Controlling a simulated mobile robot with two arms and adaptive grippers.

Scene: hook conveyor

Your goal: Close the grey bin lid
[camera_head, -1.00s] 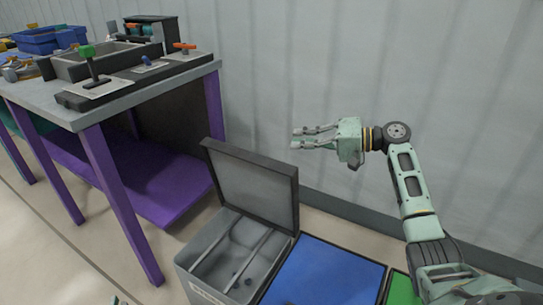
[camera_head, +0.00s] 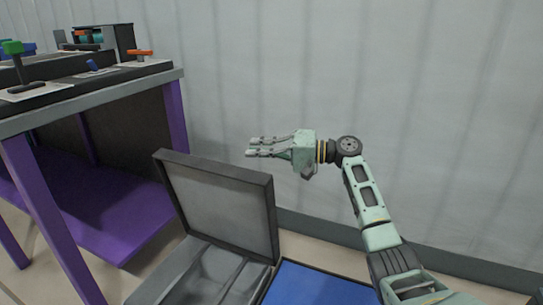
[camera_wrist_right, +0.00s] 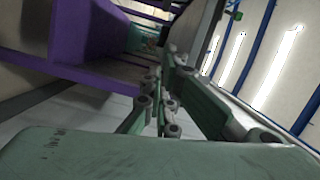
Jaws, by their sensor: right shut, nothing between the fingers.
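The grey bin (camera_head: 205,280) stands low at the front, with its grey lid (camera_head: 221,205) swung up and open, leaning back in a dark frame. Part of the bin is cut off by the lower picture edge. My right gripper (camera_head: 249,147) is shut and empty, above and behind the lid's top right corner, pointing left. It looks apart from the lid. In the right wrist view its fingers (camera_wrist_right: 160,105) show close together with nothing between them. My left gripper is not in view.
A blue-lidded bin (camera_head: 315,285) stands to the right of the grey bin. A workbench with purple legs (camera_head: 45,215) and a purple lower shelf (camera_head: 105,210) stands at the left, with levers on top. A corrugated grey wall (camera_head: 420,110) closes off the back.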

